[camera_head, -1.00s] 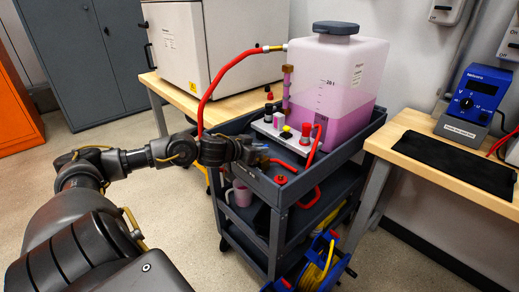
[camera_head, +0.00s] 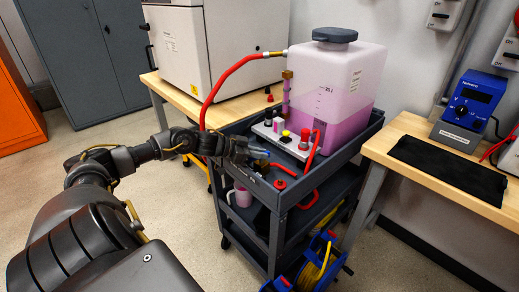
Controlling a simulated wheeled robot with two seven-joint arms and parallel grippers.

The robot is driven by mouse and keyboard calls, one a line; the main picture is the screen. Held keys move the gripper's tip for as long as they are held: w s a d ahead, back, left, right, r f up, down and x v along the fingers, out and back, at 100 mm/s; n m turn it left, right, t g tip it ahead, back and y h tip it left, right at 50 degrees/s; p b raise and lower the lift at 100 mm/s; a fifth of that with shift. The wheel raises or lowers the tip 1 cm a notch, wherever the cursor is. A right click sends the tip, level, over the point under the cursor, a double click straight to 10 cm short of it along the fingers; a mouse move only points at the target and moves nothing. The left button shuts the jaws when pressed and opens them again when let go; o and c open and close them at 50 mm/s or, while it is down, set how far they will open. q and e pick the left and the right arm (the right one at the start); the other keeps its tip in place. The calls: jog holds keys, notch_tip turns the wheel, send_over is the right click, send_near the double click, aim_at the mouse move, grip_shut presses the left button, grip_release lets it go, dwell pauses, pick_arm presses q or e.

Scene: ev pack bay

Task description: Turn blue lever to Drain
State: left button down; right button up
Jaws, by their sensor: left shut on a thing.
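The blue lever (camera_head: 259,153) shows as a small blue piece at my left gripper's fingers, at the front left of the grey cart's top. My left gripper (camera_head: 257,159) is shut on it. Most of the lever is hidden by the fingers, and I cannot read its position or any Drain mark. Behind it a pale valve block (camera_head: 283,138) carries black, yellow and red knobs. A translucent tank (camera_head: 340,85) with pink liquid stands at the back of the cart. My right gripper is not in view.
A red hose (camera_head: 222,80) arches from the tank down behind my left wrist. A red knob (camera_head: 280,184) and red hose loops sit at the cart's front edge. The right bench (camera_head: 440,170) holds a black mat and a blue power unit (camera_head: 468,108).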

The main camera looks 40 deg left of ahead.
pick_arm(q)
jog(key=shift+w+a+m+h, duration=0.1)
jog(key=shift+m+h, duration=0.4)
jog(key=shift+m+g+h+b, duration=0.55)
jog(key=shift+m+g+h, duration=0.05)
jog(key=shift+m+g, duration=0.1)
jog(key=shift+m+g+h+b, duration=0.65)
jog(key=shift+m+g+h, duration=0.15)
jog(key=shift+m+g, duration=0.2)
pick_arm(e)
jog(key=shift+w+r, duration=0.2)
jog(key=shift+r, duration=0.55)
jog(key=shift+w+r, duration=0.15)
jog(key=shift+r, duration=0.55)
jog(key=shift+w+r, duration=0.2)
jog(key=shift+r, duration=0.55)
pick_arm(q)
jog(key=c, duration=1.5)
grip_release()
jog(key=shift+o, duration=0.2)
jog(key=v, duration=1.1)
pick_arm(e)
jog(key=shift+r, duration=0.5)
